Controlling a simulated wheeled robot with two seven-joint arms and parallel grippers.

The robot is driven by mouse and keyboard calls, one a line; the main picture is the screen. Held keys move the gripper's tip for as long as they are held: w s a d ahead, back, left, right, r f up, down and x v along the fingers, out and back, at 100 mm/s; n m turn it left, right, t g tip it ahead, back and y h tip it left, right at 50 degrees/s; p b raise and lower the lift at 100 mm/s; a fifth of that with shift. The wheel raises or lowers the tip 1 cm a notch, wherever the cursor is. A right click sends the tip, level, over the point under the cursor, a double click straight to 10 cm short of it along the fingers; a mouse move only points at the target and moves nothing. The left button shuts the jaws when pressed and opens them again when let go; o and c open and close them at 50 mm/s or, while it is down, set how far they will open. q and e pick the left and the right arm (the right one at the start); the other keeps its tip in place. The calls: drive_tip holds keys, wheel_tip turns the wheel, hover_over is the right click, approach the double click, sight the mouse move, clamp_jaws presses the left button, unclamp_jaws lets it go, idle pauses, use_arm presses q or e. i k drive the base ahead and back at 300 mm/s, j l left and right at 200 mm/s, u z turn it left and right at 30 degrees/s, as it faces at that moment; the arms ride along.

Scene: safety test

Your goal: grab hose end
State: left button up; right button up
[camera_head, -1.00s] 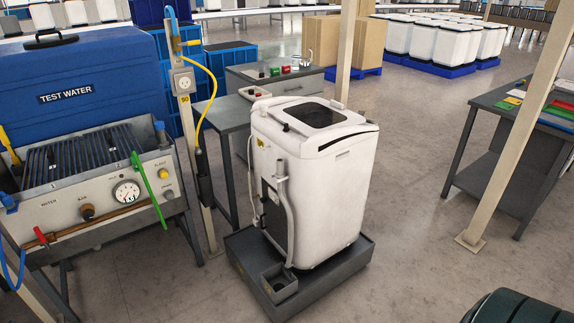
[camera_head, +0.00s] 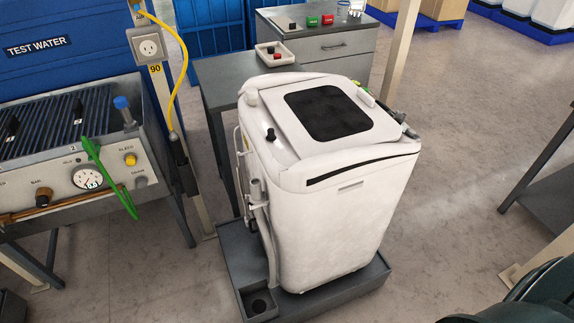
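A white top-loading washing machine (camera_head: 345,220) stands upright in a grey tray (camera_head: 325,303). A pale grey hose (camera_head: 268,240) runs down its left side, and its lower end reaches the small drain box (camera_head: 258,303) at the tray's front left corner. A small green and dark fitting (camera_head: 404,122) shows at the machine's right rear top edge. I cannot tell which end the task means. Neither gripper is in view.
The test water bench (camera_head: 70,185) with its gauge stands at left. A post with a socket (camera_head: 149,47) and yellow cable (camera_head: 183,75) stands between bench and machine. A grey table (camera_head: 215,75) is behind the machine. Floor at right (camera_head: 450,180) is clear.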

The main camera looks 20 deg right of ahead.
sight(257, 196)
drive_tip(key=i+l, duration=0.15)
drive_tip(key=l, duration=0.25)
drive_tip(key=i+l, duration=0.2)
drive_tip(key=l, duration=0.15)
drive_tip(key=i+l, duration=0.15)
drive_tip(key=l, duration=0.25)
